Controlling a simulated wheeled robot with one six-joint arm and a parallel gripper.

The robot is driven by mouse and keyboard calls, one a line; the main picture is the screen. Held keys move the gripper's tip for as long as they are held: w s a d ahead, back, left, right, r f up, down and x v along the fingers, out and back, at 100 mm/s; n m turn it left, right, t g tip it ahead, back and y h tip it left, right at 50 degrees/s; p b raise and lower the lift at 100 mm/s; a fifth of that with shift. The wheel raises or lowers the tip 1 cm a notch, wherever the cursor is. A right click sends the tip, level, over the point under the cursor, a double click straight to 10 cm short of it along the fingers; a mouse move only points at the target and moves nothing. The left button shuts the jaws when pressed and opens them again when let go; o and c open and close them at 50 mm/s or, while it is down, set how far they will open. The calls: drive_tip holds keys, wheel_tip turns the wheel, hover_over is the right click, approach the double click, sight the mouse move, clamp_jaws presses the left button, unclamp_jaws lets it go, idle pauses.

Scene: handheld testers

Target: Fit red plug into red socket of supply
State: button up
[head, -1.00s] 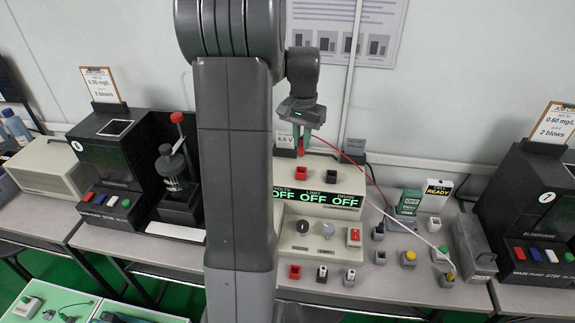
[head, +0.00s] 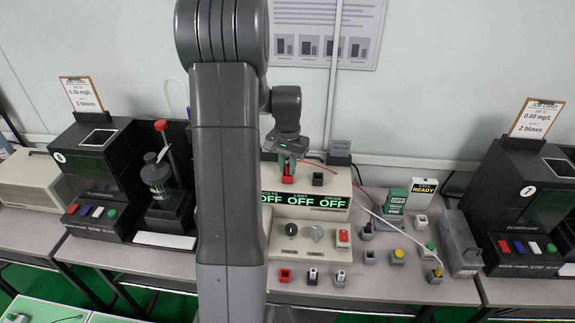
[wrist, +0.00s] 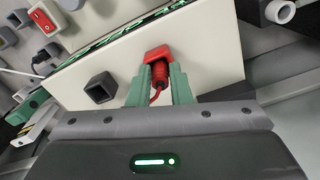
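The red plug (wrist: 158,76) is between the green fingers of my gripper (wrist: 157,80) in the wrist view, its nose at the mouth of the red socket (wrist: 157,52). How deep it sits is hidden. The supply (head: 305,235) is a cream box with green OFF displays. In the head view, my gripper (head: 290,165) is over the red socket (head: 287,180) on its top; the fingers mostly hide the plug there. The black socket (head: 318,180) is beside it and is empty; it also shows in the wrist view (wrist: 100,88).
A red lead (head: 318,161) runs right from the gripper. Black testers (head: 95,160) stand left and right (head: 535,200). Small sockets and buttons (head: 397,256), a white lead and a green box (head: 396,205) are on the bench to the right. The wall is behind.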

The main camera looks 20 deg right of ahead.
sight(288, 165)
drive_tip(key=o, duration=0.3)
wheel_tip(288, 165, up, 12)
drive_tip(key=shift+r, duration=0.2)
idle(0.3)
drive_tip(key=shift+f, duration=0.1)
wheel_tip(288, 165, down, 12)
drive_tip(key=shift+f, duration=0.1)
wheel_tip(288, 165, up, 3)
drive_tip(key=shift+f, duration=0.15)
drive_tip(key=shift+r, duration=0.6)
